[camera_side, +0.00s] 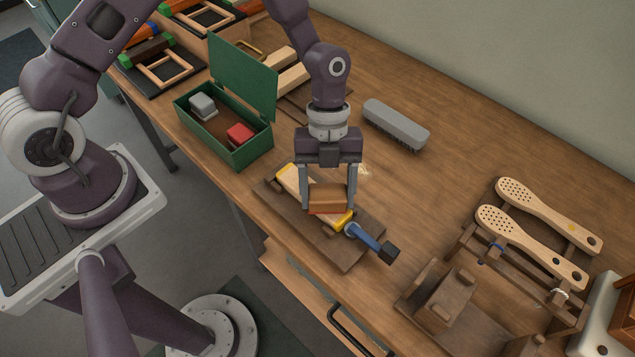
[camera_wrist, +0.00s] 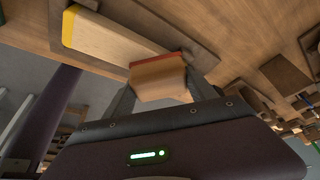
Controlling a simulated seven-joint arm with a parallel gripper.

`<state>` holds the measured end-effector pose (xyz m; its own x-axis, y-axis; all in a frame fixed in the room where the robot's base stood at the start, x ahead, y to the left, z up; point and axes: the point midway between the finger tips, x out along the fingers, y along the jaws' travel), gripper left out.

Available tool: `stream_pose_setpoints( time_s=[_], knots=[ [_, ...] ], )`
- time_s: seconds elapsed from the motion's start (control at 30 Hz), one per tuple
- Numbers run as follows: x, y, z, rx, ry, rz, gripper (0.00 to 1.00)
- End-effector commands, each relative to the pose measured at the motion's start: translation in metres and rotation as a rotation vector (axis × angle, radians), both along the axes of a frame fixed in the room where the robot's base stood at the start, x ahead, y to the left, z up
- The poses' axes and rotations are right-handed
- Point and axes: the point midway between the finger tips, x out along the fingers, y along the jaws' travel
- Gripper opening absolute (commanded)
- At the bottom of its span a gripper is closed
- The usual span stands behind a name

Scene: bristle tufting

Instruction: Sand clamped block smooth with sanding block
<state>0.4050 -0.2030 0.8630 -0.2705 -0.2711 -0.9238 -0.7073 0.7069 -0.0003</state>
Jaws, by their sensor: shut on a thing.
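My gripper (camera_side: 328,190) is shut on an orange-brown sanding block (camera_side: 328,201) with a red lower edge. The sanding block also shows between the fingers in the wrist view (camera_wrist: 160,80). It sits on or just above the right part of the pale wooden block (camera_side: 292,181); I cannot tell whether they touch. The pale block has yellow ends, and its left part shows in the wrist view (camera_wrist: 110,40). It lies on a dark wooden board (camera_side: 349,256). A clamp with a blue handle (camera_side: 366,238) is at its right end. The middle of the pale block is partly hidden.
An open green box (camera_side: 226,146) holds a grey and a red block at the left. A grey brush (camera_side: 396,125) lies behind my gripper. Perforated wooden brush bodies (camera_side: 548,213) rest on a rack at the right. The bench between the grey brush and rack is mostly clear.

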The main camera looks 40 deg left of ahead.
Motion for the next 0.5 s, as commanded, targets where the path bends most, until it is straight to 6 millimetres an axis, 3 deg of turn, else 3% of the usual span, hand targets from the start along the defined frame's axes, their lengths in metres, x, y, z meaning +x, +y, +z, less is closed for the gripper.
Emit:
stream_pose_setpoints(
  time_s=[0.07, 0.17, 0.5],
  knots=[
    [0.001, -0.001, 0.002, 0.0, 0.0, 0.001, 0.21],
    [0.001, -0.001, 0.026, -0.001, -0.005, 0.0, 0.21],
    [0.0, 0.0, 0.055, 0.0, -0.002, -0.001, 0.21]
  ],
)
